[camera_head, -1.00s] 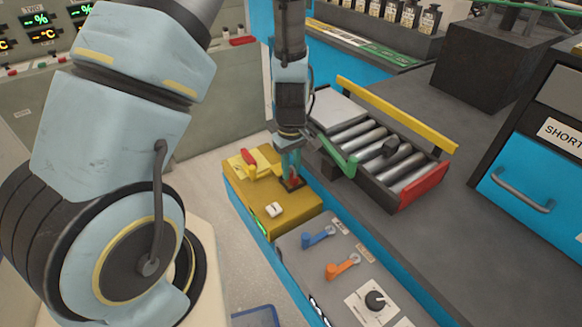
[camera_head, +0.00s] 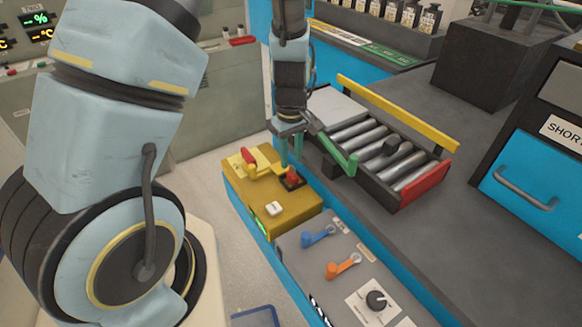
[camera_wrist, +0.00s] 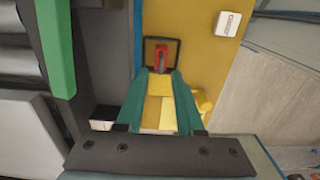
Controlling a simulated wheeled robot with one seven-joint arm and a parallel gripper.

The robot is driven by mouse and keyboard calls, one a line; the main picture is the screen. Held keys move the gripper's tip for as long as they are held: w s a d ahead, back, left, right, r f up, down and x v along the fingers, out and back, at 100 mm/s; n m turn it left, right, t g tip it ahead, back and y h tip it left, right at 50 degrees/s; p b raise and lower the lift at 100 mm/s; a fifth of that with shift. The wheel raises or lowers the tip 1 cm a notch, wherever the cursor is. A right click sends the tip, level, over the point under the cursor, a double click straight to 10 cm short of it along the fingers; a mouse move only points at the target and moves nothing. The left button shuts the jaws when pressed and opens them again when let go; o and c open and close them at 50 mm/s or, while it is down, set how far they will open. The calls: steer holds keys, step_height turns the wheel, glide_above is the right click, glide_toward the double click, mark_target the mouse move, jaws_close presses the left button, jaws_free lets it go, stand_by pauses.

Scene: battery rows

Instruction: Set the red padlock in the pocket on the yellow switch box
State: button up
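The yellow switch box (camera_head: 262,214) sits on the blue-edged bench in the middle of the head view. The red padlock (camera_head: 292,175) stands in the dark square pocket (camera_head: 297,184) on the box's top. In the wrist view the padlock (camera_wrist: 161,62) shows inside the pocket's dark frame (camera_wrist: 175,43). My gripper (camera_head: 291,161) is above the pocket, its green fingers pointing down. In the wrist view my gripper (camera_wrist: 160,76) has its fingers apart with nothing between them, and the padlock is beyond the tips. Whether the padlock is fully seated I cannot tell.
A red-tipped lever (camera_head: 249,157) and a white switch (camera_head: 274,208) are on the box. A roller conveyor with a green arm (camera_head: 340,156) stands close right of my gripper. A grey panel with blue (camera_head: 318,237) and orange (camera_head: 342,266) handles lies in front.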

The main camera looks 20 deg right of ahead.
step_height(320, 180, up, 8)
steer(key=shift+b, duration=0.45)
steer(key=a+r+m, duration=0.2)
steer(key=a+r, duration=0.1)
steer(key=a, duration=0.9)
steer(key=s+a+r+m+t, duration=0.1)
steer(key=a+r+m, duration=0.1)
steer(key=a, duration=0.9)
steer(key=shift+s+a+r+t, duration=0.25)
steer(key=shift+a+r+t, duration=0.1)
steer(key=shift+r, duration=0.2)
steer(key=shift+c, duration=0.3)
stand_by(0.4)
